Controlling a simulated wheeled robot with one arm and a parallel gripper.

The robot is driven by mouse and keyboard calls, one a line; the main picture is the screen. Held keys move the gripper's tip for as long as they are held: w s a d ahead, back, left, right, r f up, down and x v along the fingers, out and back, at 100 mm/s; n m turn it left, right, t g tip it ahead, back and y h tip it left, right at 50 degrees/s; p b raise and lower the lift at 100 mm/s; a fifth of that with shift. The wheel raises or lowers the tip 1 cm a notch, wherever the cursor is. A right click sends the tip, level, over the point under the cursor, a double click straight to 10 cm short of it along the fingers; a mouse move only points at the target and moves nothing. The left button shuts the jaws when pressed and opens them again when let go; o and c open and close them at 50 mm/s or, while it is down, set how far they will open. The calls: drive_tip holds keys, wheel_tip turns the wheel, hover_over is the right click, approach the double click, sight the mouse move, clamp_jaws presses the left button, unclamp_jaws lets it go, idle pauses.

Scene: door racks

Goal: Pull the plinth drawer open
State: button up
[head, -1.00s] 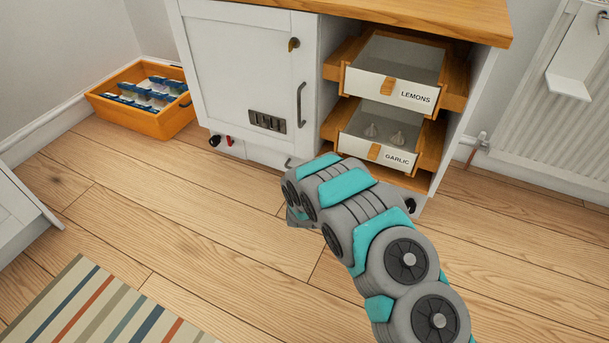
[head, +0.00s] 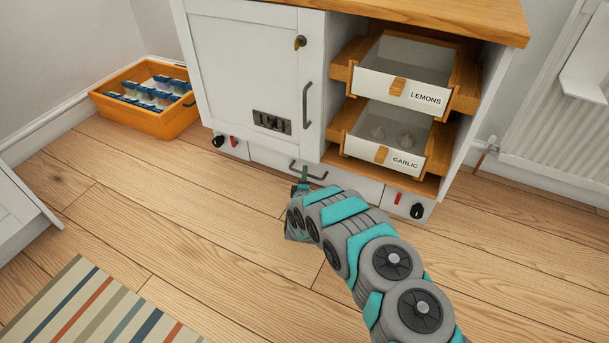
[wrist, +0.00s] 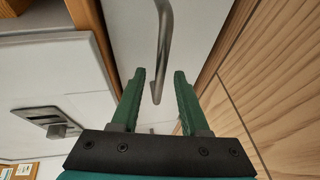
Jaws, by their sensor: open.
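The plinth drawer (head: 345,183) is the low white front at the foot of the white cabinet, and it looks closed. Its grey bar handle (head: 320,177) is partly hidden by my gripper (head: 301,182). In the wrist view the handle (wrist: 164,45) shows as a metal bar running down from the top edge, its near end between my green fingers. My gripper (wrist: 160,75) is open there, one finger on each side of the bar. Gaps show on both sides in the picture; I cannot tell the exact depth.
The cabinet door (head: 255,70) above is shut, with a vertical handle (head: 307,104). Drawers marked LEMONS (head: 375,85) and GARLIC (head: 365,147) stick out at right. Knobs (head: 417,211) flank the plinth. An orange crate (head: 160,122) stands at left. The wooden floor in front is clear.

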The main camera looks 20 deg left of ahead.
drive_tip(key=shift+x, duration=0.8)
drive_tip(key=shift+c, duration=0.2)
clamp_jaws()
idle(0.9)
